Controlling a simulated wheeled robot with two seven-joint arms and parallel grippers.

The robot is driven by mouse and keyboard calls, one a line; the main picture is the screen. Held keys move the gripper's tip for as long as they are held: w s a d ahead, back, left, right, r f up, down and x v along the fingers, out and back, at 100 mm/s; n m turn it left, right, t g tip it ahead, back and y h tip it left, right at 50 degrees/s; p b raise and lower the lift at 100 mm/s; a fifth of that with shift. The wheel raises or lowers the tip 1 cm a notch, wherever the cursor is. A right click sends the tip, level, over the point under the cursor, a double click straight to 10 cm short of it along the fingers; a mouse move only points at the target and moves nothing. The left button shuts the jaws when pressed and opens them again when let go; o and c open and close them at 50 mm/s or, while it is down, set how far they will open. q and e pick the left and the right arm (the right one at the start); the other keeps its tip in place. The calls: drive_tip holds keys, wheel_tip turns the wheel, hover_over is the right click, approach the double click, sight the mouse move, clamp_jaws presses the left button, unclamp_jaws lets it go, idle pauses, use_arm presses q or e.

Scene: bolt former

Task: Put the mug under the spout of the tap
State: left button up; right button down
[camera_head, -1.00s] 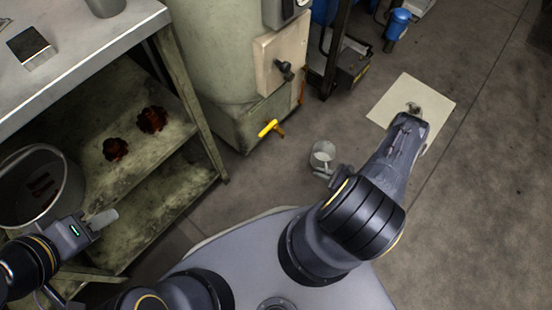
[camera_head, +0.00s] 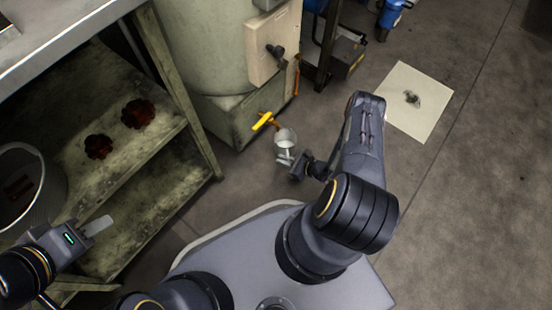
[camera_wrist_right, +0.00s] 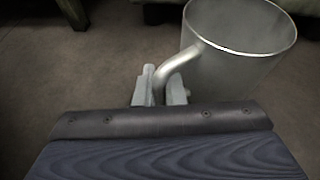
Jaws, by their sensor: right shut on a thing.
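The grey metal mug (camera_head: 286,138) is held upright by my right gripper (camera_head: 286,157), just right of and slightly below the tap's yellow handle (camera_head: 263,121) in the head view. In the right wrist view the mug (camera_wrist_right: 236,60) is large, and the right gripper (camera_wrist_right: 161,88) is shut on its handle. The mug looks empty. The tap is on the low front of the green machine (camera_head: 225,60); its spout is small and I cannot tell whether the mug is directly beneath it. My left gripper (camera_head: 98,226) is by the shelf at left; its jaws are unclear.
A metal shelf unit (camera_head: 185,125) with two rusty parts (camera_head: 138,113) stands at left, with a large bucket (camera_head: 60,195) near it. A pale sheet (camera_head: 420,120) lies on the floor at right. The floor between is clear.

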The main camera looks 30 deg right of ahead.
drive_tip(key=b+x, duration=0.1)
drive_tip(key=x, duration=0.3)
drive_tip(key=shift+r+b, duration=0.25)
drive_tip(key=shift+b, duration=0.15)
drive_tip(key=shift+f, duration=0.25)
drive_tip(key=shift+r, duration=0.1)
drive_tip(key=shift+f, duration=0.2)
drive_tip(key=c, duration=1.5)
unclamp_jaws()
